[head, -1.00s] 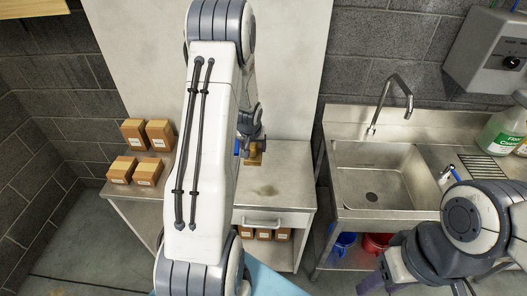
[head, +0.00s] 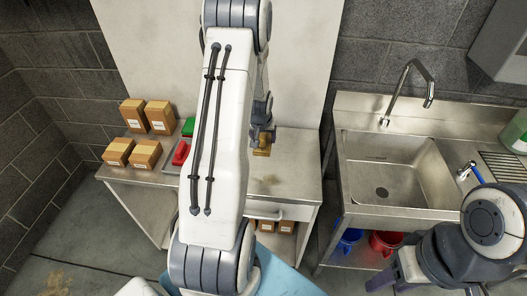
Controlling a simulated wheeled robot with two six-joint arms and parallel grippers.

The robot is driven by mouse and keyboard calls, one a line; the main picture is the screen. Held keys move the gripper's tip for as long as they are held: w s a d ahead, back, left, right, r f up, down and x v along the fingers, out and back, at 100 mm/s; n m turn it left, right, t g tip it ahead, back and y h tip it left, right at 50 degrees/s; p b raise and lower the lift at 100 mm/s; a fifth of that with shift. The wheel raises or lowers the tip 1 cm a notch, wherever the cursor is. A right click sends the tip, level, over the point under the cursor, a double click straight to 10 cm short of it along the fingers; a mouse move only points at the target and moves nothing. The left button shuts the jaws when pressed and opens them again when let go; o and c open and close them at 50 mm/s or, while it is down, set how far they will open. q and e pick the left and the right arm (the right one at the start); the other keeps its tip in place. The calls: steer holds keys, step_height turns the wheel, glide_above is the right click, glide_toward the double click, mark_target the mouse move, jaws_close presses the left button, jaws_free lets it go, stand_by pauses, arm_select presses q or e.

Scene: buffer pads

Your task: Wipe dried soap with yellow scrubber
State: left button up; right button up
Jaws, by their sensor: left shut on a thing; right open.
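My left gripper (head: 262,140) is shut on the yellow scrubber (head: 261,151) and holds it over the back part of the steel table (head: 300,165). I cannot tell whether the scrubber touches the tabletop. A brownish smudge of dried soap (head: 270,180) lies on the tabletop, nearer to me than the scrubber. My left arm hides the middle of the table. My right gripper (head: 407,266) is low at the right, in front of the sink unit, open and partly hidden by its own arm.
Several cardboard boxes (head: 146,154) stand at the table's left end. A green pad (head: 188,127) and a red pad (head: 181,153) lie beside them, partly behind my arm. A sink (head: 385,178) with a faucet (head: 410,80) stands right; blue (head: 346,241) and red (head: 385,243) buckets are below.

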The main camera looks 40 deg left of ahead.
step_height(320, 180, down, 8)
steer(key=b, duration=0.7)
